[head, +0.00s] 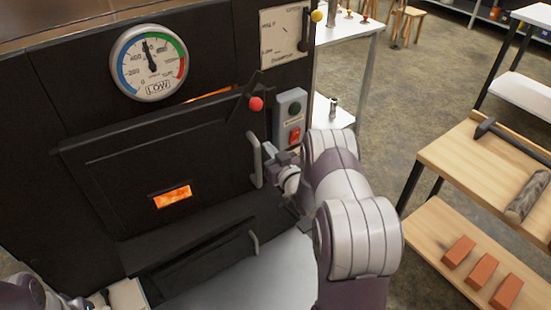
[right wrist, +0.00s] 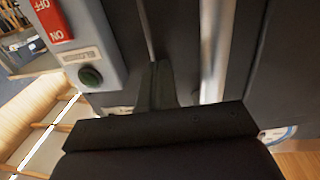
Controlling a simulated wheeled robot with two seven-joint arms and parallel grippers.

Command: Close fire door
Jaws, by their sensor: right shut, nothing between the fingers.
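The black fire door (head: 120,185) has a small glowing window (head: 172,196) and a pale vertical handle (head: 254,160) at its right side. An orange glow shows above its top edge, so it looks slightly ajar. My right gripper (head: 270,157) is shut and empty just right of the handle. In the right wrist view, its dark fingers (right wrist: 157,85) point at the black front, beside the pale handle bar (right wrist: 214,50); I cannot tell if they touch. My left arm shows only at the bottom left corner, and its gripper's state is unclear.
A red-knobbed lever (head: 256,103) sits above the handle. A switch box (head: 290,118) is right of it, close to my right arm. A lower door (head: 200,265) lies beneath. A round gauge (head: 149,62) is above. A wooden shelf with bricks (head: 458,251) stands at the right.

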